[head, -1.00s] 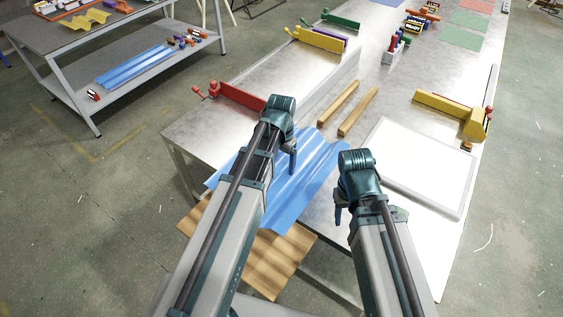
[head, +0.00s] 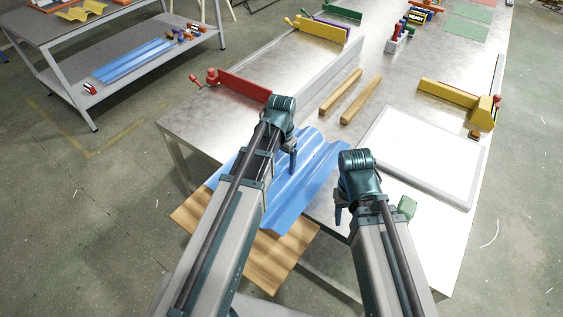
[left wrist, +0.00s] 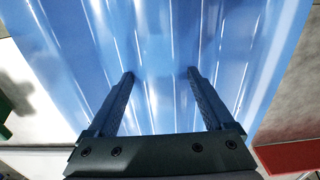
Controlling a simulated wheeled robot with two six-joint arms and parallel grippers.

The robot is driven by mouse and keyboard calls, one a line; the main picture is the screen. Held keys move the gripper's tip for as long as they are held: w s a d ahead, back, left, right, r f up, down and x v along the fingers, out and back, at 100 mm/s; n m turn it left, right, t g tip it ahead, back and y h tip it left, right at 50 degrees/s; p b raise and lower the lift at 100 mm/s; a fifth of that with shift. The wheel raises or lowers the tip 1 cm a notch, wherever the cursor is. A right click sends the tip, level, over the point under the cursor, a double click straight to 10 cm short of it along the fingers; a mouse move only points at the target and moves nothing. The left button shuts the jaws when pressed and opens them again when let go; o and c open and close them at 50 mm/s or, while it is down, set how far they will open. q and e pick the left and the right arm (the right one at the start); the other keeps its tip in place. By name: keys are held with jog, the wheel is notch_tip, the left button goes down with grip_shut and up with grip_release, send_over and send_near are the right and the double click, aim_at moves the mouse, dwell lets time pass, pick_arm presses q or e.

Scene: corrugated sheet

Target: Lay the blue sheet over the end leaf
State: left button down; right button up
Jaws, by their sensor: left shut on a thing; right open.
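The blue corrugated sheet (head: 312,178) lies at the near end of the metal table, and its near part overhangs the brown wooden end leaf (head: 275,262). The leaf's near part is bare, and my left arm hides some of both. My left gripper (head: 292,164) is shut on the sheet. In the left wrist view the sheet (left wrist: 165,45) fills most of the picture, with the left gripper's fingers (left wrist: 160,85) against it. My right gripper (head: 338,214) is open and empty, right of the sheet near the table's end.
A white framed panel (head: 425,155) lies on the table at right, with a small green block (head: 407,207) near it. Two wooden bars (head: 350,97), a red clamp (head: 240,86) and a yellow clamp (head: 456,102) stand farther back. Another blue sheet (head: 135,61) lies on a shelf at left.

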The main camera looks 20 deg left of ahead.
pick_arm(q)
jog(key=shift+f+b, duration=1.3)
jog(key=shift+f, duration=0.25)
pick_arm(e)
jog(key=shift+f, duration=1.55)
pick_arm(q)
grip_release()
jog(key=shift+r, duration=0.1)
pick_arm(e)
jog(key=shift+r, duration=0.1)
pick_arm(q)
notch_tip(320, 180, up, 14)
jog(key=p, duration=1.3)
jog(key=shift+f+p, duration=0.2)
jog(key=shift+p, duration=0.2)
pick_arm(e)
notch_tip(320, 180, up, 14)
jog(key=shift+f, duration=0.2)
pick_arm(q)
jog(key=s+d+y, duration=0.1)
jog(key=s+d, duration=0.9)
jog(key=s, duration=0.4)
jog(key=shift+s+d, duration=0.15)
jog(key=shift+d, duration=0.1)
